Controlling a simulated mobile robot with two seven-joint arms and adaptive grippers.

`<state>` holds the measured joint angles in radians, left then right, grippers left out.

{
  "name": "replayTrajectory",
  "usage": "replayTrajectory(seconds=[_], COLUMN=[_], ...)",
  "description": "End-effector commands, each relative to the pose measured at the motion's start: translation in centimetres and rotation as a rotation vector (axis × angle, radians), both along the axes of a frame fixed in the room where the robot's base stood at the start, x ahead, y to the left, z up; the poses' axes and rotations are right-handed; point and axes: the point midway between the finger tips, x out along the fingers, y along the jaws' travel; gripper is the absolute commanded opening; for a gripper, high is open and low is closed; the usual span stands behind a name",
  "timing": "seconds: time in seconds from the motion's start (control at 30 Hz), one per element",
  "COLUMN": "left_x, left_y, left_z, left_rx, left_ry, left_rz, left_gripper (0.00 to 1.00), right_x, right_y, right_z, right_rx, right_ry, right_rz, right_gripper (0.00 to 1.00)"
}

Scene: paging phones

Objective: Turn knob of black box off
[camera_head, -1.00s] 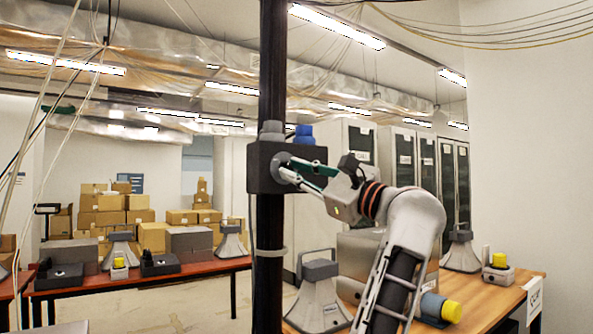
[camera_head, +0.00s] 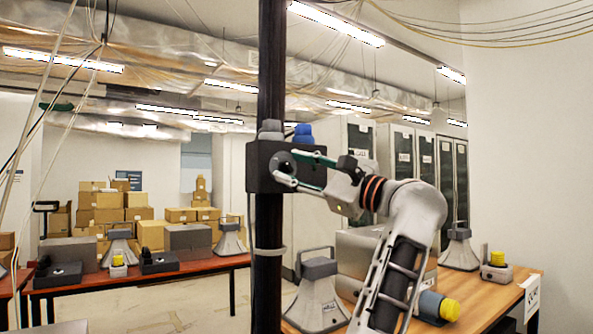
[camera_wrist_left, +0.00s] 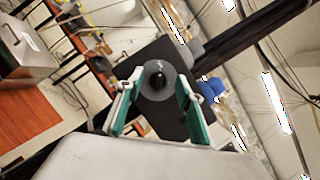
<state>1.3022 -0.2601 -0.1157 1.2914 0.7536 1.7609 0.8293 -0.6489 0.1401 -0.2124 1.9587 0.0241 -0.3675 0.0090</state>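The black box (camera_head: 263,180) is fixed to a dark vertical post in the head view. Its round grey knob (camera_head: 284,161) faces my left gripper (camera_head: 287,166). In the left wrist view the black box (camera_wrist_left: 150,105) fills the middle, and the knob (camera_wrist_left: 157,80) is a grey disc with a dark raised centre piece. My left gripper (camera_wrist_left: 156,82) is open, with one green-padded finger on either side of the disc and the tips close to its edge. I cannot tell whether they touch it. The centre piece is clear of both fingers. My right gripper is not in view.
The post (camera_head: 270,245) runs from top to bottom. Grey and blue parts (camera_head: 304,134) sit on the box. A wooden table (camera_head: 505,290) at right carries grey devices with yellow knobs. A red table (camera_head: 215,262) stands at left, with stacked cartons behind it.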

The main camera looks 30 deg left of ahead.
Motion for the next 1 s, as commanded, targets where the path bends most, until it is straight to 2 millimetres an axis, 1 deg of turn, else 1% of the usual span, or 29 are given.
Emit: replayTrajectory(seconds=[0.23, 0.33, 0.43, 0.7, 0.83, 1.0], left_x=[0.1, 0.1, 0.0, -0.4, -0.6, -0.6], left_y=[-0.1, -0.5, -1.6, -5.7, -6.8, -7.2], left_z=[-0.3, -0.5, -0.8, -1.9, -2.2, -2.3], left_rx=[-0.003, -0.004, -0.004, -0.003, -0.002, -0.002], left_ry=[0.004, 0.004, 0.004, 0.004, 0.004, 0.003], left_rz=[-0.001, -0.003, -0.004, -0.003, -0.001, -0.001], left_gripper=[0.36, 0.36, 0.36, 0.36, 0.36, 0.36], right_x=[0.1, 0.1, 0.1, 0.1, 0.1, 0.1], right_y=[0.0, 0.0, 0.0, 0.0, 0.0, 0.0], right_z=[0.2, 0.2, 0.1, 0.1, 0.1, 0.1], right_rx=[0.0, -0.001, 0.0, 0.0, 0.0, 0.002], right_ry=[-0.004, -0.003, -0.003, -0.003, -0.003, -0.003], right_rz=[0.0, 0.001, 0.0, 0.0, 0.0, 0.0], right_gripper=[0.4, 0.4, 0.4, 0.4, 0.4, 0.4])
